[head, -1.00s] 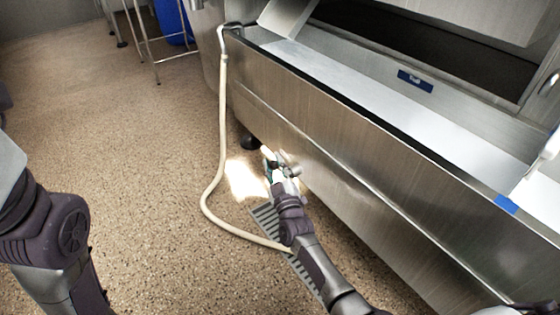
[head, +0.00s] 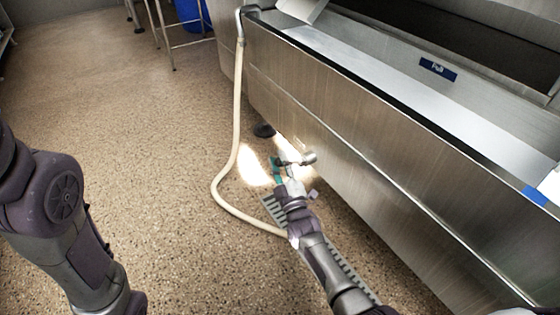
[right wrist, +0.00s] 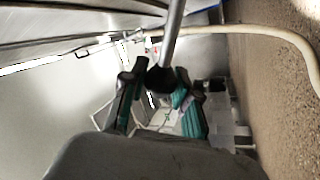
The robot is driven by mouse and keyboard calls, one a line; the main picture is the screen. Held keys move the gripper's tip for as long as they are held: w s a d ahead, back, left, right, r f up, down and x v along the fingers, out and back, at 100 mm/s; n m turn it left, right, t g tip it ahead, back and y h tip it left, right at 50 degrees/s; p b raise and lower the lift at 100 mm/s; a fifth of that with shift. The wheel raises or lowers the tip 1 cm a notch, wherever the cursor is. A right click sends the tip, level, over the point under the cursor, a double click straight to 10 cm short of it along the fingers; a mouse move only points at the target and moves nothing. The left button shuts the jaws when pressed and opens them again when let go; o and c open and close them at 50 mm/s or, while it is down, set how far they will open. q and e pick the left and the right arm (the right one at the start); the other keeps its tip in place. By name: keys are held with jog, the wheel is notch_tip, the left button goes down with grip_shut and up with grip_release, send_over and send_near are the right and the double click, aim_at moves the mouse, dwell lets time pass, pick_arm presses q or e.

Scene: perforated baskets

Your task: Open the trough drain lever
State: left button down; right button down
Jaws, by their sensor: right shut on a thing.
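The metal trough (head: 345,130) runs from the upper left to the lower right in the head view. A small metal valve with its drain lever (head: 308,158) sticks out low on its front side. My right gripper (head: 287,168) is at this lever, close to the floor. In the right wrist view the lever shows as a metal rod (right wrist: 172,38) with a dark end, between the dark and teal fingers of my right gripper (right wrist: 163,98), which is shut on it. My left arm shows at the left of the head view, but its gripper is out of the picture.
A cream hose (head: 237,110) hangs from the trough's corner and curves across the floor beside my right arm. A floor grate (head: 275,208) lies under that arm. A black foot (head: 264,130) stands under the trough. The speckled floor (head: 140,130) at the left is clear.

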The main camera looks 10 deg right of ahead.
jog(key=shift+a+f, duration=0.1)
jog(key=shift+f, duration=0.2)
jog(key=c, duration=1.3)
grip_release()
jog(key=o, duration=0.5)
jog(key=shift+c, duration=0.2)
jog(key=shift+r, duration=0.1)
notch_tip(320, 180, up, 10)
